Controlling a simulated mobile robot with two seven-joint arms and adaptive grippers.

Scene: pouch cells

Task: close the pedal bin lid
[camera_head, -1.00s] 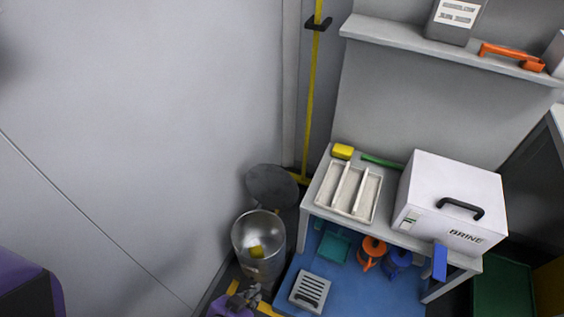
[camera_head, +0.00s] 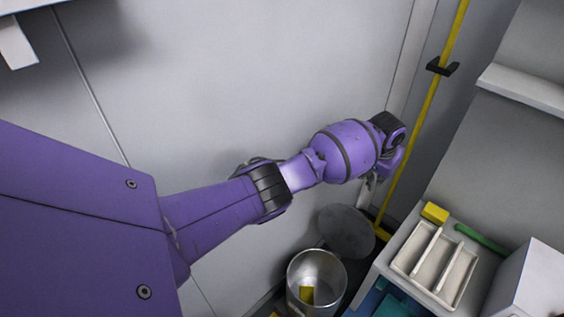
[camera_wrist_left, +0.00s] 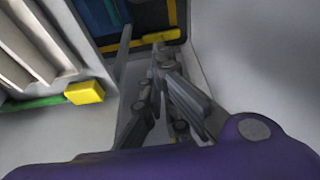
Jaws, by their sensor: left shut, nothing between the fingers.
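The pedal bin (camera_head: 316,272) is a round metal bin at the bottom of the head view. Its dark grey lid (camera_head: 346,230) stands open, tilted back at the bin's rear near the wall. My left arm reaches across from the left. My left gripper (camera_head: 371,181) is small and partly hidden behind the wrist, above the raised lid in the picture. In the left wrist view its fingers (camera_wrist_left: 165,62) are together with nothing between them. I cannot make out the bin or lid there. My right gripper is not in view.
A table to the right bears a white divided tray (camera_head: 437,262), a yellow block (camera_head: 435,213), a green item (camera_head: 481,239) and a white box (camera_head: 532,285). A yellow pole (camera_head: 425,110) stands in the corner behind the bin. The grey wall is close on the left.

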